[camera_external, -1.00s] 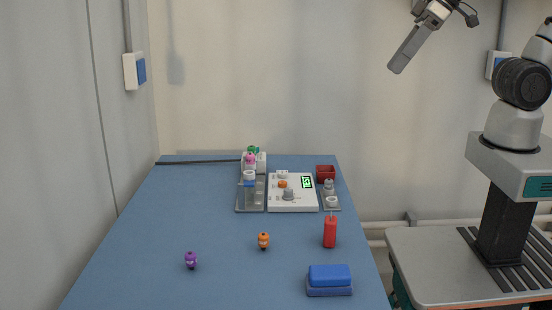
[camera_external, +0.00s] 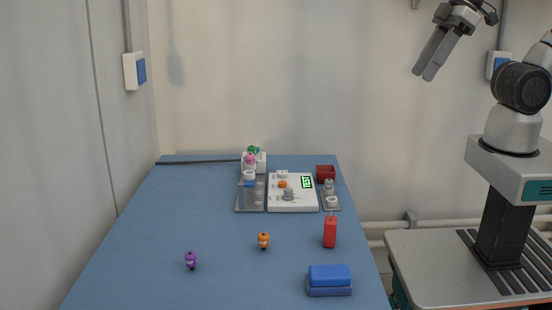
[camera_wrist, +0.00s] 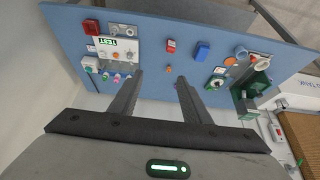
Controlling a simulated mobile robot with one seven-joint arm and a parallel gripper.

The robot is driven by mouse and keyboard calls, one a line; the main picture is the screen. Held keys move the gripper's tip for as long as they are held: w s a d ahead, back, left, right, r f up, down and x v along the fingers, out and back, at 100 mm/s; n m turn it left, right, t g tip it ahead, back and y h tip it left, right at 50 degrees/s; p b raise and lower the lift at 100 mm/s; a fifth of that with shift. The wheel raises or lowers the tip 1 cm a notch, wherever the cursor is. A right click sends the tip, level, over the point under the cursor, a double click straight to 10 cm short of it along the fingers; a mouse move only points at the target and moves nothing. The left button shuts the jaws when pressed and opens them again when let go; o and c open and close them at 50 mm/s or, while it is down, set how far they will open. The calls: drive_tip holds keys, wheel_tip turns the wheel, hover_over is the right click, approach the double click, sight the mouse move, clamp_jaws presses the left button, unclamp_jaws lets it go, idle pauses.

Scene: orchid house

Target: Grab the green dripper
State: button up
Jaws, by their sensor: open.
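My gripper (camera_external: 424,75) is open and empty, high in the air to the right of the table, far from the dripper. Its two parted fingers also show in the wrist view (camera_wrist: 160,78).
A white device with a TEST display (camera_external: 292,192) stands right of the holder, with a dark red box (camera_external: 326,173) behind. A red bottle (camera_external: 330,232), blue block (camera_external: 329,275), orange figure (camera_external: 264,241) and purple figure (camera_external: 190,260) stand nearer.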

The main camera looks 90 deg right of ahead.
drive_tip(key=c, duration=0.4)
drive_tip(key=shift+o, duration=0.2)
